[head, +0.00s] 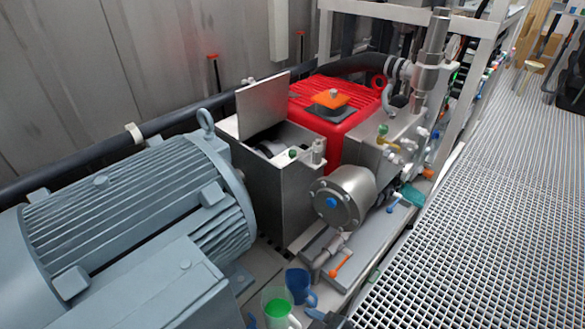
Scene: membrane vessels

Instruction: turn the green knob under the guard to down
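A small green knob (292,153) shows at the top of an open grey metal box, between the grey motor and the red pump housing. It is too small to tell which way it points. A flat metal plate (262,105), which looks like the guard, stands raised at the back of the box (285,190). A dark round part (268,148) shows inside the box, partly hidden by its front wall. My gripper is not in view.
The large grey motor (130,210) fills the left. The red housing (335,105) and pipework stand right of the box. A blue mug (299,287) and a jug with green contents (277,306) stand low in front. Grating floor (490,220) on the right is clear.

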